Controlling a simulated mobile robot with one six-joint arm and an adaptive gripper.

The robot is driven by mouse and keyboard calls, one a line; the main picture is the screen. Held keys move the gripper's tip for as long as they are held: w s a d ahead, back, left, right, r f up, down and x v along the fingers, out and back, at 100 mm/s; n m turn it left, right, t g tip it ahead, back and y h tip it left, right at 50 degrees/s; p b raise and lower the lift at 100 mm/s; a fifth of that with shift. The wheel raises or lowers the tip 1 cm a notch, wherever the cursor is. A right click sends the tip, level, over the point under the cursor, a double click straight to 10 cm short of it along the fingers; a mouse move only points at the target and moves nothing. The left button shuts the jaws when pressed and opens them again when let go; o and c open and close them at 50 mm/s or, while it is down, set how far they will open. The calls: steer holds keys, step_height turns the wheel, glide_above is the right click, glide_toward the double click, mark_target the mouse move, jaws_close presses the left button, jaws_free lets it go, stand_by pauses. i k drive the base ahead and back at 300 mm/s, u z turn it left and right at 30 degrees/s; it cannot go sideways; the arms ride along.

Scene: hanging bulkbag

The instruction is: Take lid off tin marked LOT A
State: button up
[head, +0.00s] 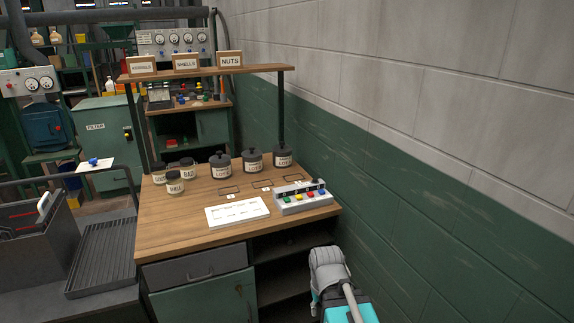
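Three dark lidded tins stand in a row on the wooden workbench: a left tin (221,168), a middle tin (252,161) and a right tin (283,157). Each has a dark lid with a knob on top and a pale label on its front. The labels are too small to read, so I cannot tell which tin is marked LOT A. All three lids appear seated. My gripper is not recognisable in the head view. A grey and teal part, probably of my own arm, shows at the bottom right, well below the benchtop.
Small dark-lidded jars (175,183) stand left of the tins. In front lie a white card (237,212), small dark outlines (229,190) and a button box (303,198). A shelf (212,73) with labelled boxes (230,59) overhangs the bench. A wall (400,180) closes the right.

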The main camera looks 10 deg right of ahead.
mark_target(282, 148)
steer(key=k, duration=0.65)
steer(key=u, duration=0.4)
steer(key=i, duration=1.45)
steer(key=z, duration=0.55)
